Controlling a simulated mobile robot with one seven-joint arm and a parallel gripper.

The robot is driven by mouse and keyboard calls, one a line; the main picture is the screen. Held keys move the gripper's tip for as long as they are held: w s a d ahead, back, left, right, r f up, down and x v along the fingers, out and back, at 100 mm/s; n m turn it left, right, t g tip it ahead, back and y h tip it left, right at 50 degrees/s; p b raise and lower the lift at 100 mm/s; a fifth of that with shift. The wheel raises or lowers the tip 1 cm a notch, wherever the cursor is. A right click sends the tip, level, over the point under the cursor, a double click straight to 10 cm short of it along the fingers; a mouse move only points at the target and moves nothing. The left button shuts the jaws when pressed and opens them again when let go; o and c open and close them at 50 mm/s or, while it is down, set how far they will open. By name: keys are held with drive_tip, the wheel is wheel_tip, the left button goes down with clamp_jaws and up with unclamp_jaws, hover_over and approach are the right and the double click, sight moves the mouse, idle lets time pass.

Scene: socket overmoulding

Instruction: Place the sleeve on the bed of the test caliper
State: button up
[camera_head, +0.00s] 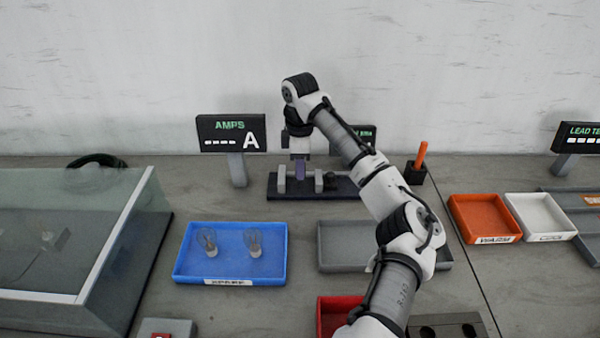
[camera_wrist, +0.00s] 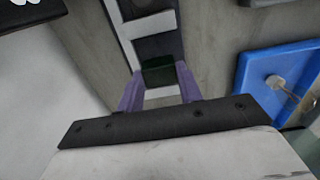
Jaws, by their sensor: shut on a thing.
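The test caliper is a dark base (camera_head: 345,187) with light grey upright blocks, at the back middle of the bench. My gripper (camera_head: 300,172), with purple fingers, points down over the left part of the caliper, between two of its grey blocks. In the wrist view my gripper (camera_wrist: 158,86) is shut on a small dark green piece, likely the sleeve (camera_wrist: 158,70). The caliper's pale blocks (camera_wrist: 148,24) and dark bed lie beyond and around it. I cannot tell whether the sleeve touches the bed. In the head view the fingers hide the sleeve.
An AMPS display (camera_head: 232,134) stands behind left of the caliper, and another display is partly behind my arm. A blue tray (camera_head: 230,275) with two bulbs is in front. A grey tray (camera_head: 345,258) sits right of it. An orange stick in a holder (camera_head: 416,175) stands right.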

drive_tip(key=shift+f, duration=1.75)
drive_tip(key=shift+f, duration=0.15)
drive_tip(key=o, duration=1)
drive_tip(key=shift+c, duration=0.2)
wheel_tip(320, 180, up, 12)
drive_tip(key=shift+r+b, duration=0.2)
drive_tip(key=shift+b, duration=0.4)
